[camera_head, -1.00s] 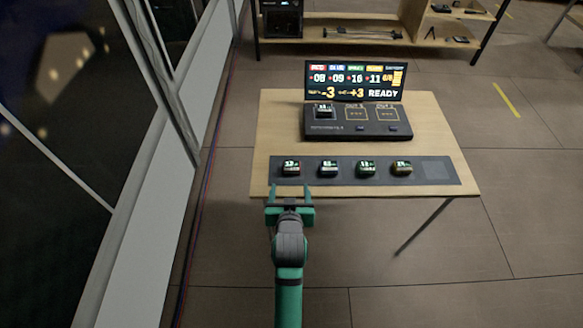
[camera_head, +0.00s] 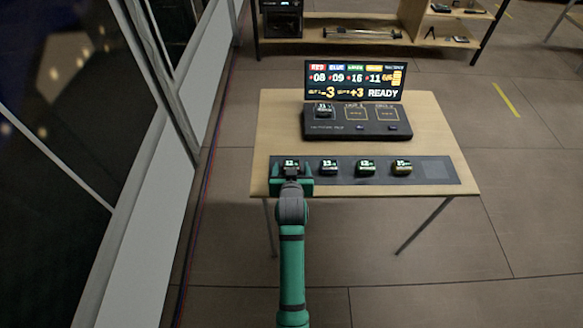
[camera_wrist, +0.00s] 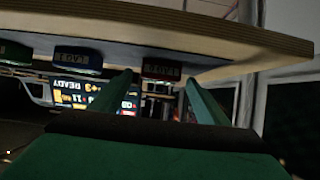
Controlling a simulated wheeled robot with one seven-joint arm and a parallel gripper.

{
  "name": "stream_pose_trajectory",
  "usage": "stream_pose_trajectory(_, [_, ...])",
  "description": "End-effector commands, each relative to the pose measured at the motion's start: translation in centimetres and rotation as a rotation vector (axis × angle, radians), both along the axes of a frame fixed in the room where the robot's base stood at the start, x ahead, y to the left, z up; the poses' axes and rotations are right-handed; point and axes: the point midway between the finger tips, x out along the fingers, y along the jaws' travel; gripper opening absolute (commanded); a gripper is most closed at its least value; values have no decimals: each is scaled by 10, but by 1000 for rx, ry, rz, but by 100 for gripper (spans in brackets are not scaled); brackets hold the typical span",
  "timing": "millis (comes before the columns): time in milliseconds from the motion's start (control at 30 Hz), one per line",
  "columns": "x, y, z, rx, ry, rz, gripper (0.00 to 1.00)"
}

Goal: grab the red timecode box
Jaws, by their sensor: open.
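The red timecode box (camera_wrist: 161,69) shows in the wrist view, which is upside down, between my two green fingers. In the head view the box (camera_head: 291,162) is the leftmost on the dark strip (camera_head: 344,180), and my gripper partly hides it. My gripper (camera_head: 292,172) is open at the strip's front left, with its fingers spread to either side of the box. I cannot tell whether they touch it. In the wrist view the gripper (camera_wrist: 157,82) holds nothing.
Blue (camera_head: 329,167), green (camera_head: 366,167) and yellow (camera_head: 401,167) boxes stand to the right on the strip. Behind is a console (camera_head: 357,124) with a lit screen and a small box (camera_head: 324,110) in its left slot. The wooden table (camera_head: 277,130) is bare at left.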

Motion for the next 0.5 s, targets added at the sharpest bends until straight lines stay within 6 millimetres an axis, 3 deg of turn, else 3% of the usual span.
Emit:
stream_pose_trajectory(200, [20,-1,-11,0,1,-1,69])
stream_pose_trajectory(467, [21,0,-12,0,1,0,69])
stream_pose_trajectory(500, [21,0,-12,0,1,0,59])
